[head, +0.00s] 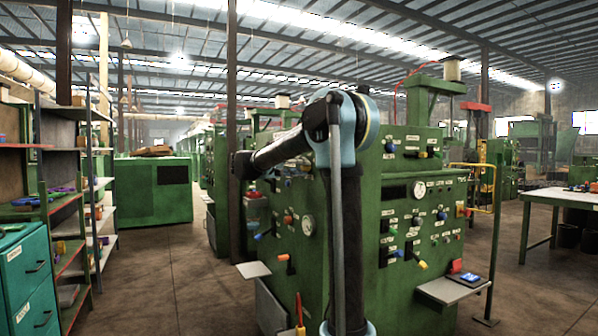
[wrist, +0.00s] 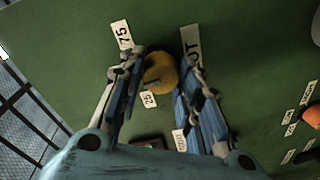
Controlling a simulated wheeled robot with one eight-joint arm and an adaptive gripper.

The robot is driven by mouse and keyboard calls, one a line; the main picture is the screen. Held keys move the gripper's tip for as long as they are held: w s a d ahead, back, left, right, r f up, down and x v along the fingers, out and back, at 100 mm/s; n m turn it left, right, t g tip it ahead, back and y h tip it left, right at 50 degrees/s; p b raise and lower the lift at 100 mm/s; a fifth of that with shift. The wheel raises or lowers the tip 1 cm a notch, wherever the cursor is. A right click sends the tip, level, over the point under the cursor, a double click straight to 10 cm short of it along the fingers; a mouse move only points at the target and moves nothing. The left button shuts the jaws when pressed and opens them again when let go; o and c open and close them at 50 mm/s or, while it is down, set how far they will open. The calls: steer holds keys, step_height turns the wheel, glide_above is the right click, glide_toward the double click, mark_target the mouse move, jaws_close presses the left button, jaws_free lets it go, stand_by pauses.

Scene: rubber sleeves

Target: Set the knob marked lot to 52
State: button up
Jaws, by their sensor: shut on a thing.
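A round yellow knob (wrist: 160,73) sits on a green panel (wrist: 245,55) in the wrist view. My gripper (wrist: 155,75) has a finger on each side of it and is shut on it. Another tag (wrist: 180,140) below is partly hidden. A dark mark shows on the knob, but its exact reading is unclear. The gripper cannot be made out in the head view.
An orange knob (wrist: 312,116) with small tags is at the right of the wrist view. In the head view the green machine (head: 385,300) carries many knobs and gauges. A small shelf (head: 450,290) juts out at its right. Open shelving (head: 62,200) stands at left, with floor (head: 165,285) clear between.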

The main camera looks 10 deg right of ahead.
steer(key=shift+f, duration=0.1)
stand_by(0.3)
steer(key=o, duration=1.1)
steer(key=v, duration=1.2)
steer(key=shift+f, duration=0.15)
steer(key=shift+d, duration=0.1)
